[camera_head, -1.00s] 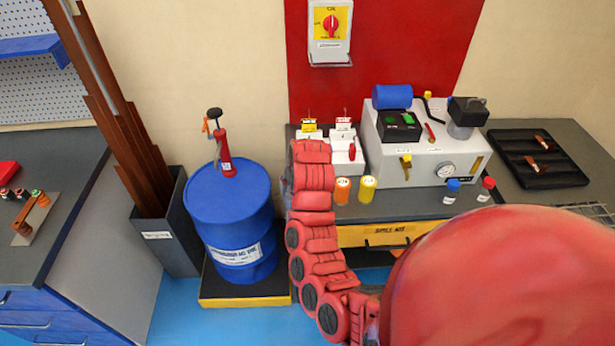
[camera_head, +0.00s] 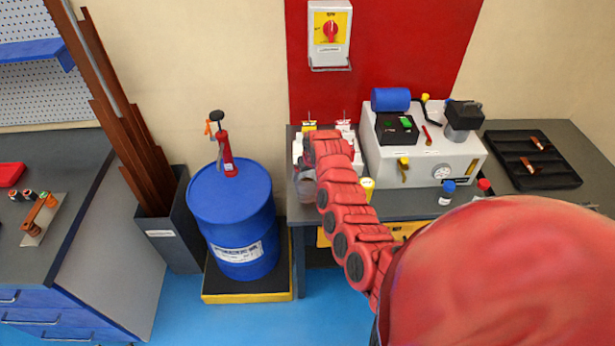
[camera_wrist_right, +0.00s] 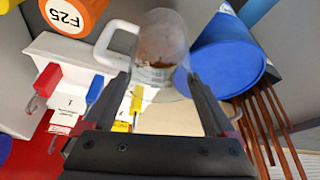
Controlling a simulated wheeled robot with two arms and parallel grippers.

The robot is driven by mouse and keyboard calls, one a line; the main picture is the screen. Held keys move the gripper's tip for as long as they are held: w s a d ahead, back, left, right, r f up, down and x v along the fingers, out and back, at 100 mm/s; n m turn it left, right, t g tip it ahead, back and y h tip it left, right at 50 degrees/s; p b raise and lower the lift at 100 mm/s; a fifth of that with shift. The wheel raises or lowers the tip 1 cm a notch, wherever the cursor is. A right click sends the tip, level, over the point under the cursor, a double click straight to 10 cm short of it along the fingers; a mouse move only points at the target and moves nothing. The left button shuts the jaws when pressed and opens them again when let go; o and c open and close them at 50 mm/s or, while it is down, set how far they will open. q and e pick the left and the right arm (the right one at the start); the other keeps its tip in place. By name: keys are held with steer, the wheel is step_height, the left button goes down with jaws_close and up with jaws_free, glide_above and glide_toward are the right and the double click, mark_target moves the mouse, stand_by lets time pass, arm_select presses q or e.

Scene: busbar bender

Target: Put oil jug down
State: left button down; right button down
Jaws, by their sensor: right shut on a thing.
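The oil jug (camera_wrist_right: 158,48) is a clear vessel with brownish contents and a white handle, seen in the right wrist view. My right gripper (camera_wrist_right: 158,78) is shut on it, with a dark finger on each side. In the head view, part of the clear jug (camera_head: 304,184) shows just left of my red right arm, over the left end of the grey bench (camera_head: 405,205). The arm hides most of the gripper there. I cannot tell whether the jug touches the bench. My left gripper is not in view.
A blue drum (camera_head: 232,212) with a red hand pump (camera_head: 226,155) stands left of the bench. A grey press unit (camera_head: 425,160) stands farther right.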

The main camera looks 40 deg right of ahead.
steer(key=shift+f+p, duration=0.5)
steer(key=shift+f, duration=0.6)
steer(key=shift+f, duration=0.1)
